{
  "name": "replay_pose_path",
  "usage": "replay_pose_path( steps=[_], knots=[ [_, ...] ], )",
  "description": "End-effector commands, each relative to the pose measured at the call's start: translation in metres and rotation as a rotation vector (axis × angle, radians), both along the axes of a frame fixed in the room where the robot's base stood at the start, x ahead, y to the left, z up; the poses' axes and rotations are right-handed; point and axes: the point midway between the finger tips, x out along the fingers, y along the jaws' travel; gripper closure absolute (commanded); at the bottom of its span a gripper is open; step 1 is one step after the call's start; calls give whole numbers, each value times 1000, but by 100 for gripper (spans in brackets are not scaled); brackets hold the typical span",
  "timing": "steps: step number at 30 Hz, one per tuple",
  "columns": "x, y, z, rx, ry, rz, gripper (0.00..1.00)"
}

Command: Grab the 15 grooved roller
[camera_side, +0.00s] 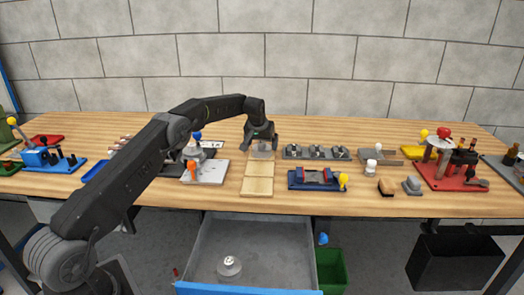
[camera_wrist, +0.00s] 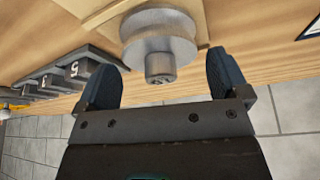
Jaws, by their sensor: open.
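A grey metal grooved roller with a narrower hub (camera_wrist: 158,40) shows in the wrist view, on a light wooden board. Its hub end points toward my gripper; any marking on it is too small to read. My gripper (camera_wrist: 162,80) is open, with one dark finger on each side of the hub and a visible gap to both. In the side view, my gripper (camera_side: 260,137) hangs over the far end of a row of pale wooden boards (camera_side: 258,186). The roller is hard to make out under it there.
A grey rack with several numbered slots (camera_side: 316,153) lies right of the boards, and a blue fixture (camera_side: 317,180) stands nearer the front. A grey plate with an orange-topped part (camera_side: 205,172) lies left. An open drawer (camera_side: 255,240) below holds a pale round part (camera_side: 229,267).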

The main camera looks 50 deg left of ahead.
Motion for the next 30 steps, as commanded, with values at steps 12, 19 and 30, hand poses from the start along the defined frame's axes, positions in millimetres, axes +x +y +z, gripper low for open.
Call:
replay_pose_path(
  steps=[12,19,30],
  knots=[
    [3,2,-10,0,-1,0,11],
    [3,2,-10,-1,0,0,33],
    [4,2,-8,1,-3,0,68]
  ],
)
